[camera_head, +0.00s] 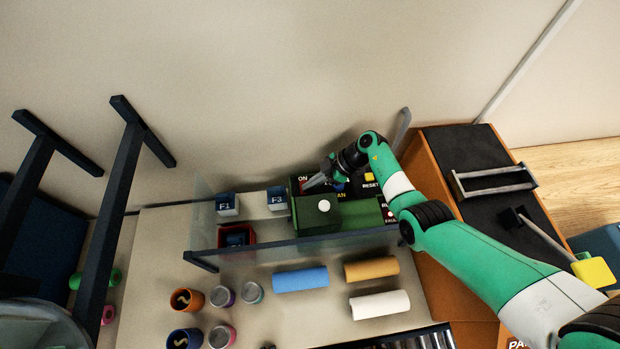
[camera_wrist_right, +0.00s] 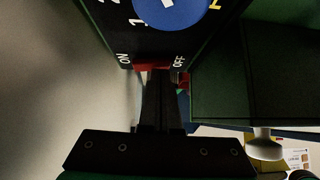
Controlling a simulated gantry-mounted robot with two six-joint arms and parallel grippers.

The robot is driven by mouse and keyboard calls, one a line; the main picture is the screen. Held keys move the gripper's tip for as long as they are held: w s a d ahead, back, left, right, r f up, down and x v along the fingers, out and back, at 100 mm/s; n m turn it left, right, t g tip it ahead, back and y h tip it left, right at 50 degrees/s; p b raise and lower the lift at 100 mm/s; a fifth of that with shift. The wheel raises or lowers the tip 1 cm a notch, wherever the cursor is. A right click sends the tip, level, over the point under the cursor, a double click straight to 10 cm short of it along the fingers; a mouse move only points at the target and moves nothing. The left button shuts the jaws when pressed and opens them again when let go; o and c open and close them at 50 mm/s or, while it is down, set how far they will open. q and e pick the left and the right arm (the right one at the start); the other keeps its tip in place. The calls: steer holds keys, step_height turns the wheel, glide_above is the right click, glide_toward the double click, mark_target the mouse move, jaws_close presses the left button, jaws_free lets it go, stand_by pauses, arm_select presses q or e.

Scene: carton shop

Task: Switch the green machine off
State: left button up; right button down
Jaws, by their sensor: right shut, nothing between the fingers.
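The green machine (camera_head: 345,218) stands behind a clear low screen at the back of the table. Its black panel carries ON and RESET labels in the head view. My right gripper (camera_head: 309,186) is shut and empty, with its tips over the panel's left end near ON. In the right wrist view the shut fingers (camera_wrist_right: 157,78) reach to a red switch (camera_wrist_right: 150,67) between the ON and OFF labels. The fingers partly cover this switch; I cannot tell whether they touch it or which way it is set. A blue round knob (camera_wrist_right: 172,8) is beside it. My left gripper is not in view.
Blue boxes (camera_head: 228,205) and a red bin (camera_head: 236,235) stand left of the machine. Blue, orange and white rolls (camera_head: 380,305) lie in front of the clear screen (camera_head: 290,250). An orange cabinet (camera_head: 437,170) with a black top stands at the right.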

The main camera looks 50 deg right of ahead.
steer(key=shift+w+d+f+b, duration=0.2)
steer(key=shift+d+f+b, duration=0.2)
steer(key=shift+b, duration=0.2)
steer(key=shift+w+d+r, duration=0.15)
steer(key=shift+w, duration=0.25)
steer(key=r+p, duration=0.1)
steer(key=r, duration=0.1)
steer(key=r+p, duration=0.3)
steer(key=p, duration=0.1)
steer(key=shift+d+r, duration=0.3)
steer(key=shift+r, duration=0.1)
steer(key=p+v, duration=0.1)
steer(key=v, duration=0.7)
steer(key=shift+s+d+p, duration=0.2)
steer(key=shift+d+p, duration=0.1)
steer(key=shift+d, duration=0.15)
